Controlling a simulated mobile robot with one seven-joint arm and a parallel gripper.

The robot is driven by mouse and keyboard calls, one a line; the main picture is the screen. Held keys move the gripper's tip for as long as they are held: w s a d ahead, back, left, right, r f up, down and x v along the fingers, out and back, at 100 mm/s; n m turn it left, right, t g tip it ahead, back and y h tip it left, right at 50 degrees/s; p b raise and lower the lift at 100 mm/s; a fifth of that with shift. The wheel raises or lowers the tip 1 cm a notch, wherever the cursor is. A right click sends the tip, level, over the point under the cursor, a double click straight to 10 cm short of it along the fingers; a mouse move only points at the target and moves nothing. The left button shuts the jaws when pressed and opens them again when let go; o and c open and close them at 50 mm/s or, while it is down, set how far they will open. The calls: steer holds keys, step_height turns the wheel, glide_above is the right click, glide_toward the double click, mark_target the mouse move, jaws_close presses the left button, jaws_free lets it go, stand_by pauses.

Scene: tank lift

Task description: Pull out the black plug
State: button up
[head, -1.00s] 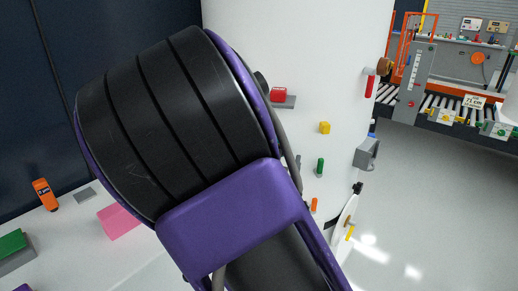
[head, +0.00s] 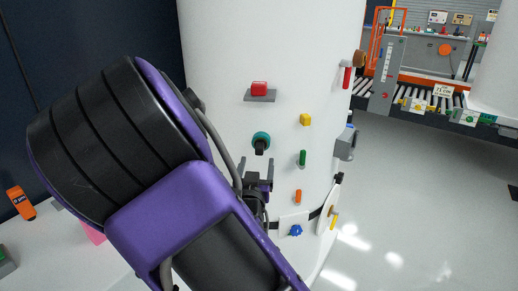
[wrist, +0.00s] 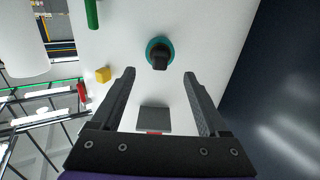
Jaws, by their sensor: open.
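The black plug (head: 260,146) sits in a round teal socket (head: 262,136) on the white curved tank wall. In the wrist view the plug (wrist: 159,62) and its teal ring (wrist: 153,42) lie ahead of my gripper (wrist: 159,72), roughly midway between its two fingers. My gripper (head: 256,163) is open and empty. In the head view its fingertips are just below the plug. I see no contact with the plug. My purple and black arm covers the left of the head view.
A red button on a grey plate (head: 259,90) is above the plug. A yellow block (head: 305,120), a green peg (head: 302,158) and an orange peg (head: 298,196) are to its right. A blue knob (head: 295,230) is lower. Open floor lies right of the tank.

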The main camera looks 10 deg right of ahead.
mark_target(259, 153)
steer(key=b+x, duration=0.1)
steer(key=x, duration=0.6)
steer(key=shift+w+b, duration=0.15)
steer(key=shift+b, duration=0.2)
stand_by(1.2)
jaws_close()
stand_by(1.4)
steer(key=shift+v, duration=3.05)
